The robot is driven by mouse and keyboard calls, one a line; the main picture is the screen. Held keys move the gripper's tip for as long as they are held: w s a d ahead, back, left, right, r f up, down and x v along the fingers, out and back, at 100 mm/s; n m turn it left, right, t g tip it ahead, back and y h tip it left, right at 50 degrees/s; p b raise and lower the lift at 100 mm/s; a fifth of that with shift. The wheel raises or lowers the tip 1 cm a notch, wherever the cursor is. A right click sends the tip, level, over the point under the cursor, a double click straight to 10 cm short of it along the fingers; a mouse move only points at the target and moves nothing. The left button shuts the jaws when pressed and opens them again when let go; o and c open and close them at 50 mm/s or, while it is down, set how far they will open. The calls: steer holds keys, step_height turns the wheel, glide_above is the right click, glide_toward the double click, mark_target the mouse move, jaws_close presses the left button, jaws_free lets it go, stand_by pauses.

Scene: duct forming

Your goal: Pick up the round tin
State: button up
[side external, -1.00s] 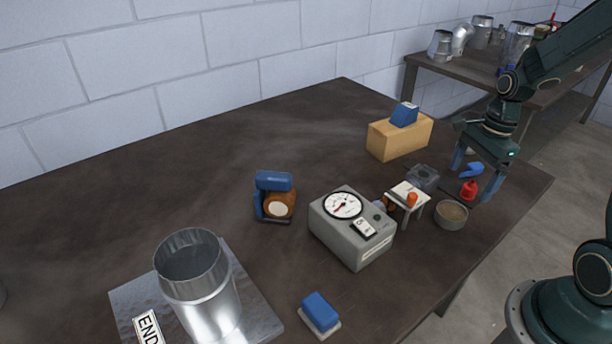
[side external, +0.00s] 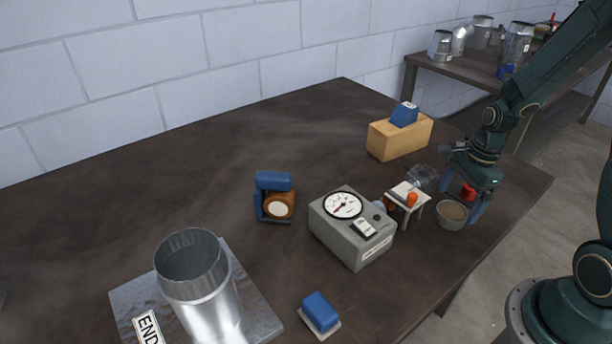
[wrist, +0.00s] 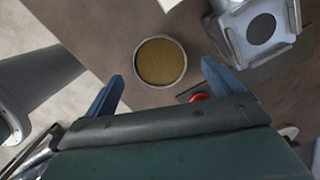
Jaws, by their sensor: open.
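The round tin (side external: 452,214) is a small grey open can with a tan-brown top surface, standing near the right edge of the dark table. In the wrist view the tin (wrist: 160,61) lies just beyond the fingertips, roughly midway between them. My gripper (side external: 462,200) is open, with its blue fingers pointing down beside and behind the tin. In the wrist view my gripper (wrist: 162,72) has its two fingers apart and nothing between them. I cannot tell whether a finger touches the tin.
A red object (side external: 468,191) stands close behind the tin, by my fingers. A small white stand (side external: 408,194) with an orange part is left of the tin, and a grey gauge box (side external: 352,228) is further left. The table's edge (side external: 497,232) is close on the right.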

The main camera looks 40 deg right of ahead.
mark_target(452, 213)
steer(key=shift+w+a+f, duration=0.1)
steer(key=shift+a+f, duration=0.1)
steer(key=shift+f, duration=1.35)
steer(key=c, duration=1.1)
steer(key=shift+r, duration=0.15)
step_height(452, 213, up, 20)
steer(key=shift+f, duration=0.1)
